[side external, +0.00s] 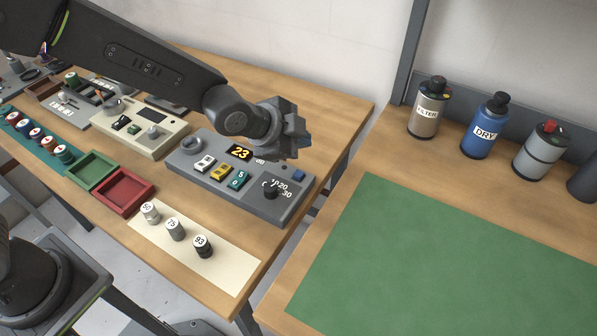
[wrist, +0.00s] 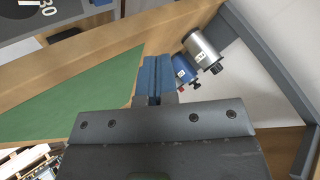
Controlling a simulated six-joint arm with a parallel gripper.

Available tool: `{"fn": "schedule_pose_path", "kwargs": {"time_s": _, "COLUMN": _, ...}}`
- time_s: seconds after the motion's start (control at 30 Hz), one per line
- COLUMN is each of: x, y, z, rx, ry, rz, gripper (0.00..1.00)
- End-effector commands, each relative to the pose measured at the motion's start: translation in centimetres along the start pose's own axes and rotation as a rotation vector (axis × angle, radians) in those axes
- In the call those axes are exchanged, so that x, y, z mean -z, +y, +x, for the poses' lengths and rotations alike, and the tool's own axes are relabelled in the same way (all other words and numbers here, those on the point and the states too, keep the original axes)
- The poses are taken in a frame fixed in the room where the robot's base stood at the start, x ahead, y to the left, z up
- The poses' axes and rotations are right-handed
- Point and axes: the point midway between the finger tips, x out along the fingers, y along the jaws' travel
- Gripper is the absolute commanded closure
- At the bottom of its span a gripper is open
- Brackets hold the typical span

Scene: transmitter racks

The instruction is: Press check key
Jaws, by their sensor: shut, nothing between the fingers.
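A grey console (side external: 226,187) stands on the wooden table. Its display (side external: 239,152) reads 23. It has a white key (side external: 204,163), a yellow key (side external: 221,172) and a teal key (side external: 238,180), with labels too small to read, so I cannot tell which is the check key. My gripper (side external: 305,143) is shut and empty, above the console's back right end, apart from the keys. Its blue fingertips (wrist: 152,72) meet in the wrist view.
A cream sheet (side external: 225,262) with three labelled cylinders lies in front of the console. Red (side external: 124,208) and green (side external: 105,185) trays and a beige unit (side external: 165,142) stand to the left. A second table with a green mat (side external: 440,250) and several canisters is at right.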

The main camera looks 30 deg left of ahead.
Motion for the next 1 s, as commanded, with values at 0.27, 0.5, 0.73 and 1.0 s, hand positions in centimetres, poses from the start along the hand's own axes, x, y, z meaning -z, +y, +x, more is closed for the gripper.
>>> {"fn": "schedule_pose_path", "kwargs": {"time_s": 0.27, "x": -2.0, "y": 2.0, "z": 2.7, "rx": -0.003, "ry": -0.002, "rz": -0.001, "gripper": 1.00}}
{"fn": "schedule_pose_path", "kwargs": {"time_s": 0.5, "x": -2.9, "y": 2.9, "z": 3.9, "rx": -0.001, "ry": 0.001, "rz": -0.001, "gripper": 1.00}}
{"fn": "schedule_pose_path", "kwargs": {"time_s": 0.73, "x": -3.0, "y": 3.0, "z": 4.2, "rx": 0.000, "ry": 0.001, "rz": -0.001, "gripper": 1.00}}
{"fn": "schedule_pose_path", "kwargs": {"time_s": 1.0, "x": -3.0, "y": 3.0, "z": 4.1, "rx": 0.000, "ry": 0.001, "rz": -0.001, "gripper": 1.00}}
